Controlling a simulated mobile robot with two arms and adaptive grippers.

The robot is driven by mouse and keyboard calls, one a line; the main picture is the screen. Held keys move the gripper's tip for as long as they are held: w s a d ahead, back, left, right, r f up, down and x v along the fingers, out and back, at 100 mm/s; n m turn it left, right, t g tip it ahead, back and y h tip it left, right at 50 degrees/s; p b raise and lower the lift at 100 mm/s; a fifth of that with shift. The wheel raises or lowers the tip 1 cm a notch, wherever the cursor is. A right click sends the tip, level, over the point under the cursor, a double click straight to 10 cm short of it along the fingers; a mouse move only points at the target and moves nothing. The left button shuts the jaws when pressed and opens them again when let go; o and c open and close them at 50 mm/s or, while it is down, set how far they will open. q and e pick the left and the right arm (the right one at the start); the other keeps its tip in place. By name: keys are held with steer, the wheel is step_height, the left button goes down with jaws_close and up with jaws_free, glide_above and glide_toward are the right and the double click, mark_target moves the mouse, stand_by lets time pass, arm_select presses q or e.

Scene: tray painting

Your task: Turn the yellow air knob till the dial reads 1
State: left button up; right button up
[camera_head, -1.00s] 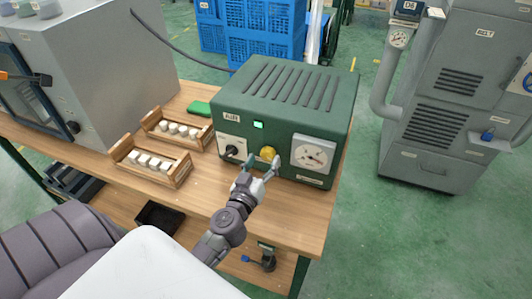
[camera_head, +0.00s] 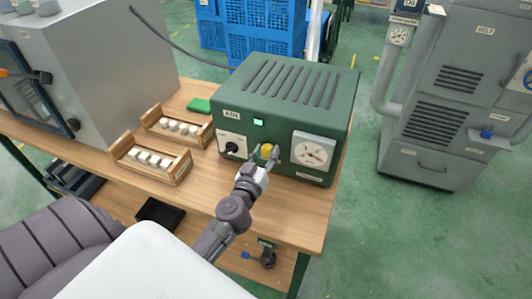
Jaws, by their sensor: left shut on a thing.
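The green air box (camera_head: 291,96) stands at the right end of the wooden bench, with a lit green lamp on its front. Its yellow knob (camera_head: 267,151) sits low on the front, between a black switch (camera_head: 231,147) and the round white dial (camera_head: 313,152). The dial's needle shows, but its numbers are too small to read. My left gripper (camera_head: 264,157) is at the knob, its fingers around it and shut on it, partly hiding it. My right gripper is not in view.
Two wooden trays (camera_head: 180,167) of white pieces stand left of the green box, with a green block (camera_head: 199,105) behind them. A large grey cabinet (camera_head: 112,70) fills the bench's left. Bare bench top lies in front of the box.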

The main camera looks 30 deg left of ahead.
arm_select(q)
steer(key=shift+n, duration=0.3)
